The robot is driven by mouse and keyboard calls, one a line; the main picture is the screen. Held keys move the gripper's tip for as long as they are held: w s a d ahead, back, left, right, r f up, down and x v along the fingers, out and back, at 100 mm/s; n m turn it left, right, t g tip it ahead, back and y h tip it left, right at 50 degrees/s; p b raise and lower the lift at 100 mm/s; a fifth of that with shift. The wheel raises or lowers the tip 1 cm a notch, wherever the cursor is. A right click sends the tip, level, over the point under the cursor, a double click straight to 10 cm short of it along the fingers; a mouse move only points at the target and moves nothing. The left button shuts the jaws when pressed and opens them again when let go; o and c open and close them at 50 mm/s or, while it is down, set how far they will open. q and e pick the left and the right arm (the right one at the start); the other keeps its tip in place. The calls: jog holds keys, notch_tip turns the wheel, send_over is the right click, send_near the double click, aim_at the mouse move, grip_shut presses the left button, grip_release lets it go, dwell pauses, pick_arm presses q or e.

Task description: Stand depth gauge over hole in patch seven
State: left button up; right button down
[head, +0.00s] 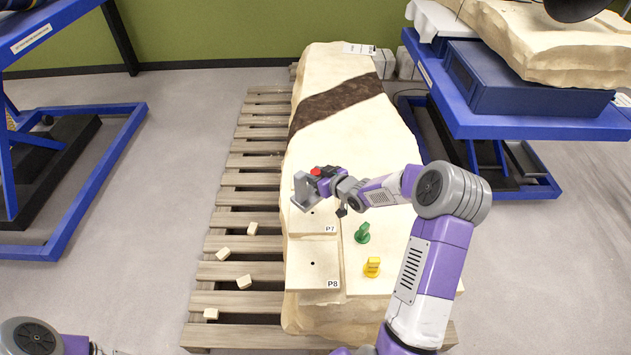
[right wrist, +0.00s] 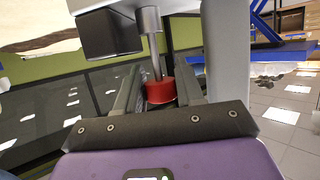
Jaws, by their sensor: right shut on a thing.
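My right gripper (head: 321,174) is shut on a red-collared piece, which I take to be the depth gauge (head: 316,171). In the right wrist view the red collar (right wrist: 160,91) sits between the fingers, with a grey rod and cylinder running up from it. The gripper is above the slab, over the far part of patch seven (head: 322,219), labelled P7. I cannot tell whether the gauge touches the stone. My left gripper is out of view; only part of that arm shows at the bottom left.
Patch eight (head: 300,275) with a dark hole lies nearer. A green piece (head: 362,233) and a yellow piece (head: 372,267) stand to the right on the slab (head: 345,140). Several small blocks lie on the pallet (head: 240,180). Blue-framed tables stand at both sides.

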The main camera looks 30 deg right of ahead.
aim_at(312, 192)
jog(key=shift+r, duration=0.5)
jog(key=f+b, duration=0.1)
jog(key=f, duration=0.1)
jog(key=f+b, duration=0.2)
jog(key=a+f+b, duration=0.1)
jog(key=f+b, duration=0.1)
jog(key=shift+s, duration=0.1)
jog(key=shift+a+f+b, duration=0.2)
jog(key=shift+f+b, duration=0.6)
jog(key=shift+f, duration=0.4)
jog(key=shift+f, duration=0.55)
